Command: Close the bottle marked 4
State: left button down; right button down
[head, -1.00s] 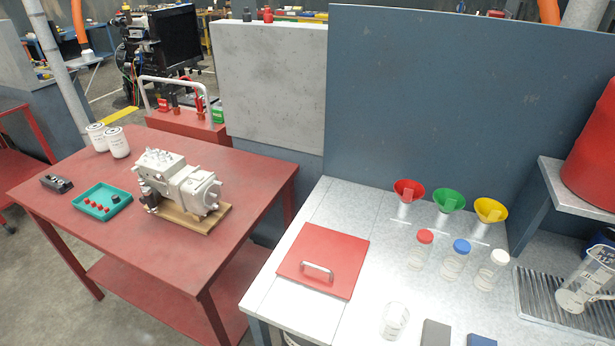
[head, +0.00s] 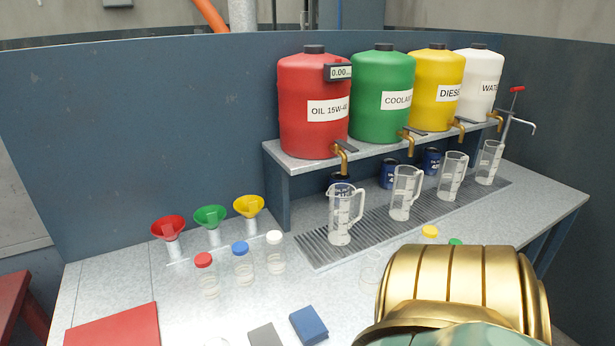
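Three clear bottles stand in a row on the grey bench: one with a red cap (head: 204,277), one with a blue cap (head: 243,265) and one with a white cap (head: 274,255). No number can be read on any of them, so I cannot tell which is marked 4. A clear open-looking container (head: 371,267) stands further right, partly hidden by my gold arm part. A yellow cap (head: 430,232) and a green cap (head: 455,241) show just behind that arm part; what is under them is hidden. Neither gripper is in view.
Red (head: 168,229), green (head: 210,217) and yellow (head: 248,206) funnels stand behind the bottles. Measuring jugs (head: 340,222) stand on a drip grate (head: 375,236) below a shelf of fluid drums (head: 308,130). Grey (head: 265,336) and blue (head: 309,325) blocks lie near the front edge.

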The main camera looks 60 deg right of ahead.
aim_at(372, 267)
jog(key=z, duration=2.5)
